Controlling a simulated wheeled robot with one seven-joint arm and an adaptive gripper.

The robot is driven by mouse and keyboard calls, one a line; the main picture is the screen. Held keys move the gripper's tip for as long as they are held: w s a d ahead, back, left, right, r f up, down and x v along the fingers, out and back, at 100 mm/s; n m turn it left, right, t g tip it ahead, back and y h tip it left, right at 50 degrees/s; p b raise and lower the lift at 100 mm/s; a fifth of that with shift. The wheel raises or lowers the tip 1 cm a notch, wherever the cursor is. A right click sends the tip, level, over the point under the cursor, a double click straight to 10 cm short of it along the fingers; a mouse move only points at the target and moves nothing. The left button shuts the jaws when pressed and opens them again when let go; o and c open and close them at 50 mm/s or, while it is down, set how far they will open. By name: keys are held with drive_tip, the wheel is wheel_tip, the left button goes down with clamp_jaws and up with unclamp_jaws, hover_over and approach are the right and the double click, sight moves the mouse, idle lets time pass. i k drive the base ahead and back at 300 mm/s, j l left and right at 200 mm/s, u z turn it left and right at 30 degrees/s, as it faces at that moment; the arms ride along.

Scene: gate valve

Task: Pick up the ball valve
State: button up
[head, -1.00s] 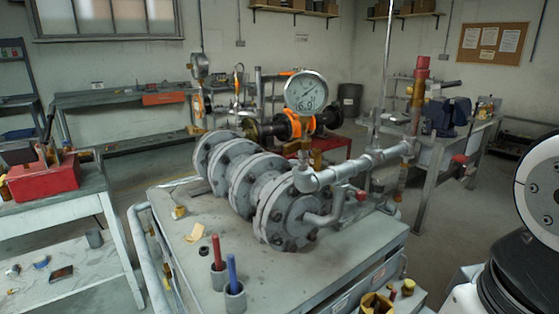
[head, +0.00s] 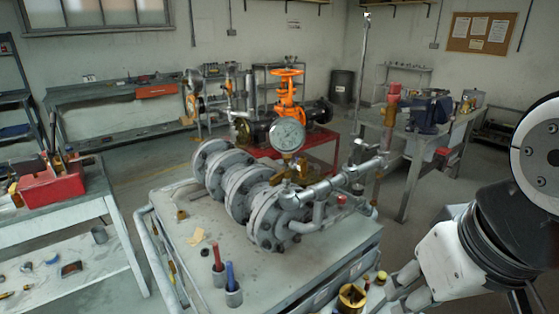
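I cannot tell for sure which part is the ball valve. A brass hex-shaped piece (head: 352,298) with an open bore stands at the front right edge of the grey cart. Brass fittings (head: 293,171) sit on the pipework below the round gauge. A brass part with a red top (head: 391,105) stands farther back on the right. White and black links of my arm (head: 470,250) fill the lower right. My gripper's fingertips cannot be made out, and nothing held is visible.
A grey flanged pipe assembly (head: 248,192) with a gauge (head: 287,135) rises from the cart top (head: 178,262). Red (head: 217,263) and blue (head: 231,275) sticks stand in grey cups at the front. A bench with a red toolbox (head: 52,183) is at left. An orange handwheel (head: 287,82) stands behind.

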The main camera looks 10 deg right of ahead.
sight(302, 163)
drive_tip(key=i+l+z, duration=0.15)
drive_tip(key=l, duration=0.25)
drive_tip(key=i+l+z, duration=0.2)
drive_tip(key=l, duration=0.25)
drive_tip(key=l+z, duration=0.15)
drive_tip(key=l, duration=0.25)
drive_tip(key=i+l+z, duration=0.95)
drive_tip(key=i+z, duration=0.3)
drive_tip(key=i+u, duration=0.2)
drive_tip(key=i, duration=0.25)
drive_tip(key=i+u, duration=0.25)
drive_tip(key=i, duration=0.2)
drive_tip(key=i+l+u, duration=0.2)
drive_tip(key=i, duration=0.25)
drive_tip(key=i+j+u, duration=0.2)
drive_tip(key=u, duration=0.25)
drive_tip(key=i+u, duration=0.85)
drive_tip(key=i+l+u, duration=0.1)
drive_tip(key=i+u, duration=0.15)
drive_tip(key=u, duration=0.15)
drive_tip(key=i+l+u, duration=0.25)
drive_tip(key=u, duration=0.2)
drive_tip(key=i+j+u, duration=0.2)
drive_tip(key=i+u, duration=0.75)
drive_tip(key=i+l+u, duration=0.15)
drive_tip(key=i+u, duration=0.3)
